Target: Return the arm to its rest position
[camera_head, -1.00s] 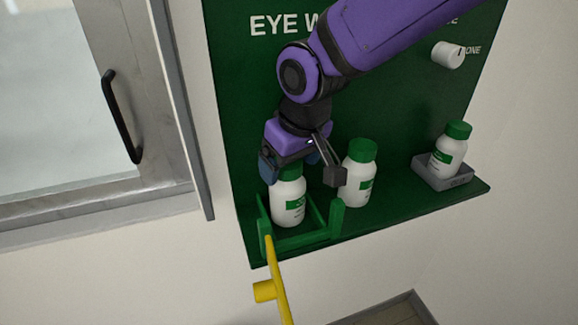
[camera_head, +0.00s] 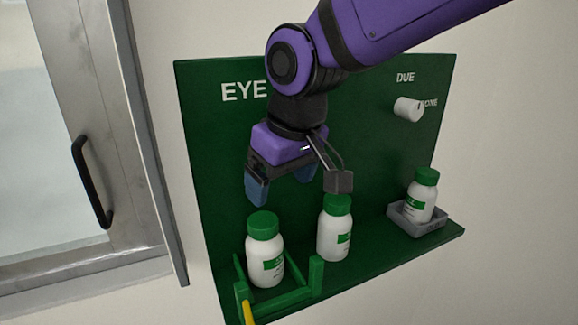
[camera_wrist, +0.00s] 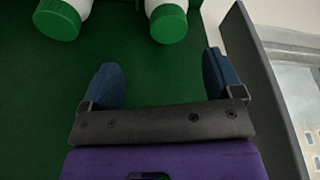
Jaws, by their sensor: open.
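My gripper (camera_head: 278,190) is open and empty, with blue finger pads, in front of the green board and above the bottles. It also shows in the wrist view (camera_wrist: 165,82), with nothing between its fingers. A white bottle with a green cap (camera_head: 265,262) stands upright in the green holder (camera_head: 290,298) at the shelf's left, below my gripper and apart from it. A second bottle (camera_head: 333,238) stands beside it; my gripper's dark part overlaps its cap in the head view, and I cannot tell the gap. My purple arm reaches in from the upper right.
A third bottle (camera_head: 421,200) stands in a grey tray (camera_head: 415,228) at the shelf's right. A white knob (camera_head: 408,107) juts from the green board (camera_head: 375,150). A yellow bar (camera_head: 248,312) is at the holder's front. A framed glass door with a black handle (camera_head: 91,181) is at the left.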

